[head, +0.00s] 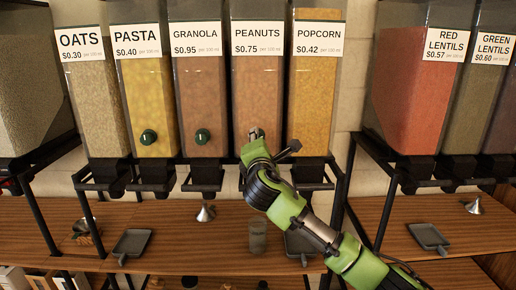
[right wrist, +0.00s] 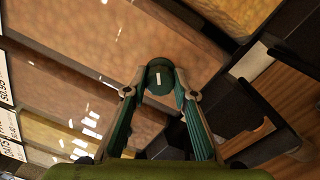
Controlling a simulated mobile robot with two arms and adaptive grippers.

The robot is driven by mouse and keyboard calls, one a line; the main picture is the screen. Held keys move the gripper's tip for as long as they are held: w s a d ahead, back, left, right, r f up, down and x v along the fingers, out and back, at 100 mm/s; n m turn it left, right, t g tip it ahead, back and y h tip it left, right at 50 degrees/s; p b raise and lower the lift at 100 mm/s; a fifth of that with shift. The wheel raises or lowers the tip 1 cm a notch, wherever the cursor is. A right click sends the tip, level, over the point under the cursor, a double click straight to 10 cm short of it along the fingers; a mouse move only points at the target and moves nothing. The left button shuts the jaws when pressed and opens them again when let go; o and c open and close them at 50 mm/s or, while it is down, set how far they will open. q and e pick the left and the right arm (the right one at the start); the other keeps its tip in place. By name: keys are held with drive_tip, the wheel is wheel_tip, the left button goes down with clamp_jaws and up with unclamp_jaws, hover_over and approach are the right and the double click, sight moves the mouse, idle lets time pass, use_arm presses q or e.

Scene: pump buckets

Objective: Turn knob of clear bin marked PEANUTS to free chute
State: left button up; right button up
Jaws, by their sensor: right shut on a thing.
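The clear PEANUTS bin (head: 257,92) stands in the row of dispensers in the head view, full of brown nuts under its white label (head: 257,38). My right gripper (head: 257,136) reaches up from the lower right to the lower front of this bin and hides most of its knob. In the right wrist view the dark green round knob (right wrist: 160,76), with a short white mark, sits between the fingertips. The right gripper is shut on the knob, one finger on each side. The chute below the bin is largely hidden by my right arm. My left gripper is not in view.
Neighbouring bins are GRANOLA (head: 202,92) with a green knob (head: 202,136) and POPCORN (head: 312,95), its knob hidden or unseen. A clear cup (head: 258,236), a metal funnel (head: 206,212) and a dark scoop (head: 132,244) are on the wooden shelf. Black brackets stick out under the bins.

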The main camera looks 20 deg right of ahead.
drive_tip(key=m+b, duration=0.4)
drive_tip(key=m, duration=0.5)
drive_tip(key=m+b, duration=0.4)
drive_tip(key=m, duration=0.6)
drive_tip(key=shift+a+f+h, duration=0.1)
drive_tip(key=shift+f+h, duration=0.1)
drive_tip(key=shift+h, duration=0.2)
drive_tip(key=shift+m, duration=0.4)
drive_tip(key=o, duration=1)
drive_tip(key=shift+o, duration=0.6)
drive_tip(key=shift+r, duration=0.1)
drive_tip(key=v, duration=1.2)
drive_tip(key=shift+r, duration=0.25)
